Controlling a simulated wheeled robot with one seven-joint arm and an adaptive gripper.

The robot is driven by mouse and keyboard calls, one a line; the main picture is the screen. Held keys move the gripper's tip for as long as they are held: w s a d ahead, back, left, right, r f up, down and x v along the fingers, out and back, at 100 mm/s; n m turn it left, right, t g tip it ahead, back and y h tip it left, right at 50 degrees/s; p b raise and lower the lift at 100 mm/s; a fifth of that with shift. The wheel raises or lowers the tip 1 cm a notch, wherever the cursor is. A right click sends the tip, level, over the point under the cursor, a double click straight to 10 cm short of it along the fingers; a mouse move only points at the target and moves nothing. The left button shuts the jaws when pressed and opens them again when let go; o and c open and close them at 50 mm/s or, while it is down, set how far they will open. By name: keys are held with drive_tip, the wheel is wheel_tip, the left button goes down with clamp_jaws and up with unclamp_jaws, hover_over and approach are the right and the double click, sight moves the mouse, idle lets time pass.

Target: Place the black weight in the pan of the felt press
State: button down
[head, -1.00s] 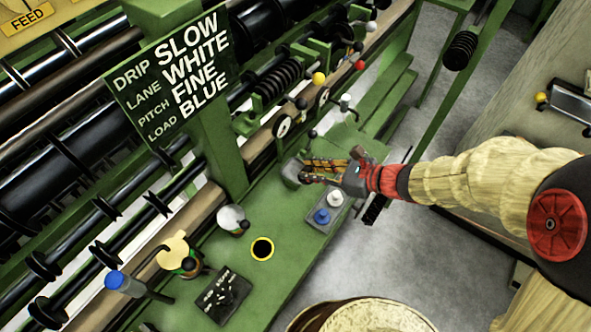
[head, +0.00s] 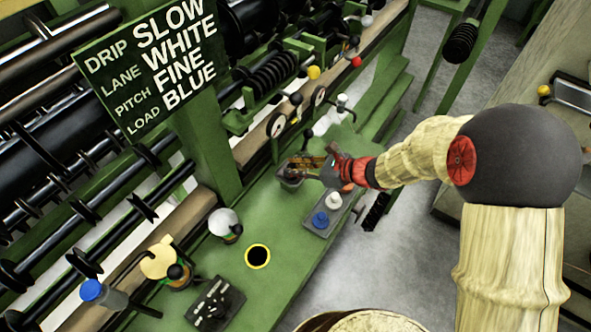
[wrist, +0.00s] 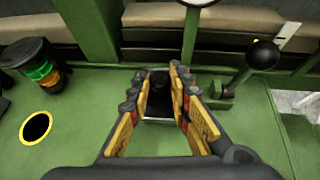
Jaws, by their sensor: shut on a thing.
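My gripper (head: 302,163) is tilted down over the grey pan of the felt press (head: 290,181) on the green bench. In the wrist view, my gripper (wrist: 160,95) has its orange-lined fingers shut on the black weight (wrist: 158,88), a dark shape between the fingertips. A light grey edge of the pan (wrist: 158,119) shows just below it. I cannot tell whether the weight touches the pan. The fingers hide much of the weight and pan in the head view.
A grey tray (head: 311,228) with a white weight (head: 333,200) and a blue weight (head: 320,219) lies beside the gripper. A yellow-ringed hole (head: 257,256) is in the bench. Ball-topped levers and gauges (head: 277,125) stand behind. A green-and-orange lamp (wrist: 38,70) is at left.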

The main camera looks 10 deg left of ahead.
drive_tip(key=shift+r, duration=0.1)
drive_tip(key=shift+f, duration=0.2)
drive_tip(key=c, duration=1.7)
unclamp_jaws()
drive_tip(key=shift+o, duration=0.3)
drive_tip(key=shift+r, duration=0.25)
drive_tip(key=p+v, duration=0.4)
drive_tip(key=v, duration=0.8)
